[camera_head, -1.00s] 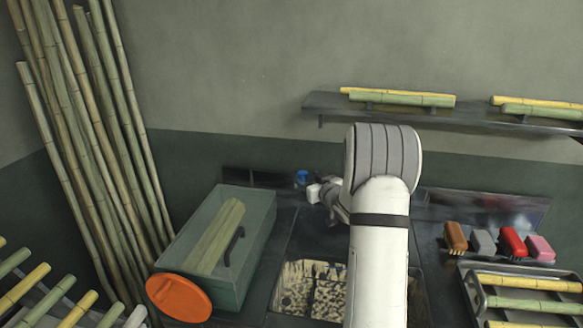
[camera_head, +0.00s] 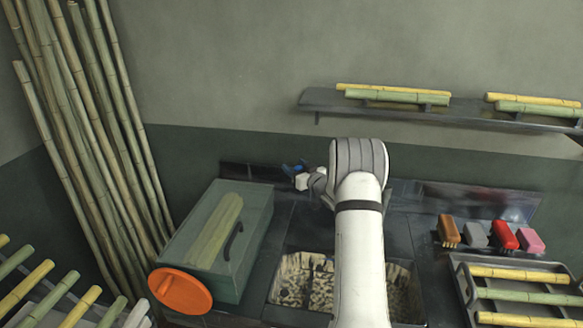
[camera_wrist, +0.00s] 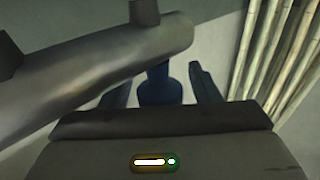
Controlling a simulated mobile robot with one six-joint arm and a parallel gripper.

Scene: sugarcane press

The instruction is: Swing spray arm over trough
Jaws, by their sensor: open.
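The trough (camera_head: 291,281) is a basin with a mottled, stained inside, set into the dark counter; my arm hides part of it. In the wrist view a thick grey pipe (camera_wrist: 100,76), apparently the spray arm, slants across the upper left. A dark blue knob or handle (camera_wrist: 159,90) shows beneath the pipe's end. My gripper (camera_wrist: 162,69) is open, with one finger on each side of the blue piece and a gap on the right. In the head view my gripper (camera_head: 291,169) is small at the back of the counter, left of my arm, and the blue piece is hard to separate from it.
A greenish clear bin (camera_head: 257,229) with cane and an orange disc (camera_head: 180,291) stand left of the trough. Several brushes (camera_head: 505,237) and a cane tray (camera_head: 461,282) lie right. A wall shelf (camera_head: 330,104) hangs above; tall canes (camera_head: 75,130) lean left.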

